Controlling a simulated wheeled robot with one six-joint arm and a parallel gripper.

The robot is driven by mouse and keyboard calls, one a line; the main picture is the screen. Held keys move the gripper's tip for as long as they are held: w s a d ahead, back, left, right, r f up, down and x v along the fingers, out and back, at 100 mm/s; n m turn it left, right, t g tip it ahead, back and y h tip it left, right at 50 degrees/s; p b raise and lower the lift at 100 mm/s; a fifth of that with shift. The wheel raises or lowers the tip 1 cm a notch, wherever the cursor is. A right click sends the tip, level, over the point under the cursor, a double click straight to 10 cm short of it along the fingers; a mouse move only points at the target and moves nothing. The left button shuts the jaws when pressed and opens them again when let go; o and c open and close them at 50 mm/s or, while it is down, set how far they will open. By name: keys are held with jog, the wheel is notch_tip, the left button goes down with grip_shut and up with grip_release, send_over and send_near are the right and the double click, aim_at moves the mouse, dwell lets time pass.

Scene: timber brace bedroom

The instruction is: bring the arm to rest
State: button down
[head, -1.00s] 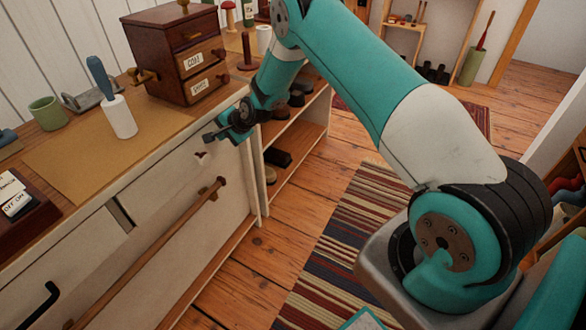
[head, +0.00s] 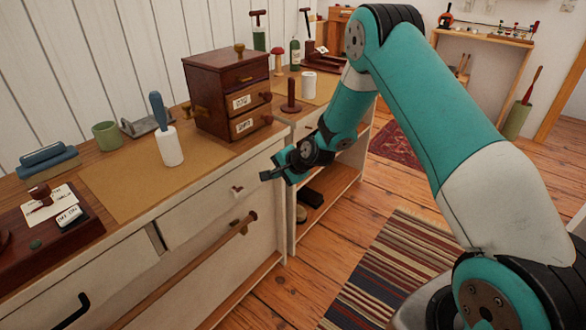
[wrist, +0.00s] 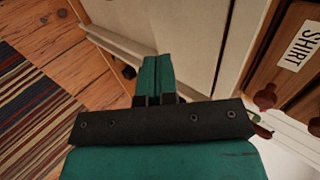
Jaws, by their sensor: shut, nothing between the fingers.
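My teal arm reaches out from the right in the head view, bent at a high elbow. My gripper (head: 268,175) is shut and empty, in front of the wooden counter's front face. It is just right of a small dark knob (head: 237,190) on the pale upper drawer (head: 205,212); a small gap shows between them. In the wrist view the teal fingers (wrist: 152,75) are closed together, with the pale cabinet front beyond them.
A dark wooden box with labelled drawers (head: 212,75) stands on the counter above my gripper. A white bottle-like thing with a blue handle (head: 168,143) and a green cup (head: 107,136) stand left. A wooden rail (head: 190,265) crosses the counter front.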

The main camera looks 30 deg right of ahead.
jog(key=s+a+r+n+g+y+p, duration=0.1)
jog(key=s+a+r+n+p, duration=0.15)
jog(key=s+r, duration=0.35)
jog(key=s+a+r+n+g+p, duration=0.1)
jog(key=s+a+r+n+g, duration=0.2)
jog(key=r, duration=0.6)
jog(key=s+a+r+n+y+p, duration=0.1)
jog(key=s+a+r+n, duration=0.25)
jog(key=s+r, duration=0.3)
jog(key=s+a+r+n+g+p, duration=0.1)
jog(key=s+r+n, duration=0.2)
jog(key=s, duration=0.5)
jog(key=s+a+r+n+g+h+p, duration=0.1)
jog(key=s+r+n, duration=0.3)
jog(key=s, duration=0.4)
jog(key=s+a+r+n+g+p, duration=0.1)
jog(key=s+r+n, duration=0.3)
jog(key=s, duration=0.4)
jog(key=shift+a+r+g+h+p, duration=0.25)
jog(key=shift+r+g+h+p, duration=0.15)
jog(key=shift+r+g+p, duration=0.45)
